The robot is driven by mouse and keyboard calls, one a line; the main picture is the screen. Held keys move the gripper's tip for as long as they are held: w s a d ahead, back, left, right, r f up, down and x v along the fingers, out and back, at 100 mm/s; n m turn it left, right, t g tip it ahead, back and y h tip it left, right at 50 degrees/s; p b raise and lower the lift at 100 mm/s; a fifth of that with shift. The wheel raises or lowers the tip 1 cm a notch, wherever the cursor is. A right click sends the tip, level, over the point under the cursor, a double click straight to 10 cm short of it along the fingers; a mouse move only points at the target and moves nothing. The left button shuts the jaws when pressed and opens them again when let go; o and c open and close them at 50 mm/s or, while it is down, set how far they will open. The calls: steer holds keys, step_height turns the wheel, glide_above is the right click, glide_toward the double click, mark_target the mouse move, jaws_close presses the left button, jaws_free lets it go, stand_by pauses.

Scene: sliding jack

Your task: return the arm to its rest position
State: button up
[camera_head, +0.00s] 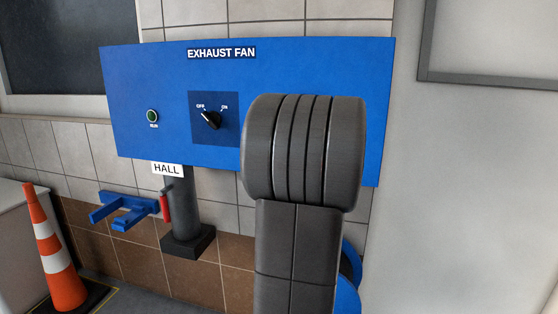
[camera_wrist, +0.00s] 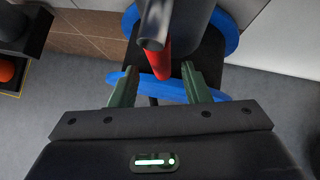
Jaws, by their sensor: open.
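My gripper (camera_wrist: 160,69) is open in the wrist view, with its two green fingers spread apart. A red handle (camera_wrist: 158,58) shows between the fingertips, beside a grey rod end (camera_wrist: 153,30). I cannot tell how far it is beyond the fingertips. Behind it are a dark post and black base, with blue curved parts (camera_wrist: 228,35) around them. In the head view, my dark arm fills the centre right and hides my gripper. Only part of the blue curved piece (camera_head: 347,297) shows beside the arm.
A blue EXHAUST FAN panel (camera_head: 170,65) with a knob (camera_head: 211,120) and green light (camera_head: 152,117) is behind my arm. Left of my arm stand a HALL-labelled post (camera_head: 180,210) with a blue fork (camera_head: 122,208) and a traffic cone (camera_head: 52,252). Pale wall is right.

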steer(key=b+x, duration=0.1)
steer(key=x, duration=0.3)
steer(key=shift+f, duration=0.1)
steer(key=p+v, duration=0.7)
steer(key=v, duration=0.7)
steer(key=b+x, duration=0.8)
steer(key=x, duration=0.6)
steer(key=shift+w+f, duration=0.2)
steer(key=shift+f, duration=0.2)
steer(key=shift+s+d+r+h+p, duration=0.15)
steer(key=shift+d+r+h+p, duration=0.15)
steer(key=shift+r+p, duration=0.4)
steer(key=shift+s+d+f+n+g+h+p, duration=0.2)
steer(key=shift+d+n+g+h+p, duration=0.1)
steer(key=shift+h+p, duration=0.15)
